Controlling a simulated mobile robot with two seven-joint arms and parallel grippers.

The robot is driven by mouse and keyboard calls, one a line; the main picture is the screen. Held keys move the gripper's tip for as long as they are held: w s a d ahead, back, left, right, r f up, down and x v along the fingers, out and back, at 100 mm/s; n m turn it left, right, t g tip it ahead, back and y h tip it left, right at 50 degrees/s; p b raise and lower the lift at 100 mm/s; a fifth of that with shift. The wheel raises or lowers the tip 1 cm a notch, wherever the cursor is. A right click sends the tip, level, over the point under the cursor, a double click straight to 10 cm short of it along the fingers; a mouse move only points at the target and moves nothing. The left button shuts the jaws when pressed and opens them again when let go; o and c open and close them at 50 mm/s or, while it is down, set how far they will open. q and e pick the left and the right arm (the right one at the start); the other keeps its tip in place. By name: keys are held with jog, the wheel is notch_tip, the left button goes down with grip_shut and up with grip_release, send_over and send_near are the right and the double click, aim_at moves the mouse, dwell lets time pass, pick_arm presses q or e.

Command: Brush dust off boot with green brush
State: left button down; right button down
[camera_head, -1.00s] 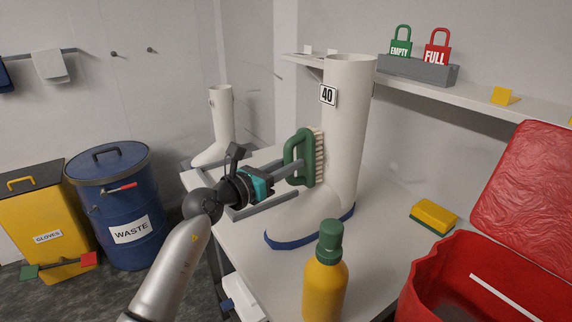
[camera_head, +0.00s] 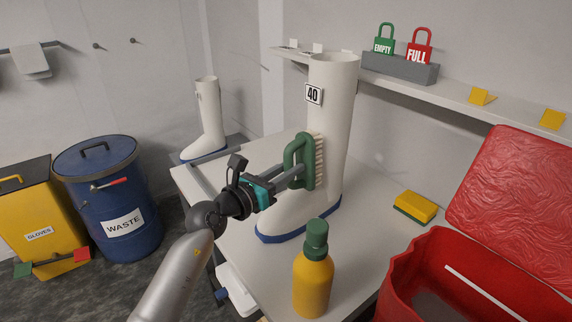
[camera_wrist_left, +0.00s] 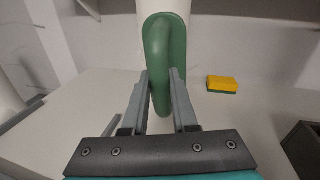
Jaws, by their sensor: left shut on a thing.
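The tall white boot (camera_head: 334,120) with a blue sole and a "40" label stands upright on the white table. The green brush (camera_head: 293,160) has pale bristles that face the boot's shaft on its left side. They appear to touch the shaft, or nearly so. My left gripper (camera_head: 296,172) is shut on the brush's handle. In the left wrist view, the green handle (camera_wrist_left: 165,60) sits between the two fingers (camera_wrist_left: 160,80), with the white boot behind it. The bristles are hidden there. I see no dust clearly. My right gripper is not in view.
A yellow bottle (camera_head: 313,283) with a green cap stands in front of the boot. A yellow-green sponge (camera_head: 415,206) lies to the right, beside an open red container (camera_head: 400,277). Another white boot (camera_head: 209,120) stands behind left. A shelf (camera_head: 450,90) runs along the wall.

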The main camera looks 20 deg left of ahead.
pick_arm(q)
jog(key=shift+w+a+r+p, duration=0.3)
jog(key=shift+a+r+p, duration=0.2)
jog(key=shift+p, duration=0.45)
jog(key=shift+s+d+f+p, duration=0.25)
jog(key=shift+s+d+p, duration=0.1)
jog(key=shift+d+p, duration=0.2)
jog(key=a, duration=0.1)
jog(key=w+a+b, duration=0.2)
jog(key=shift+a, duration=0.35)
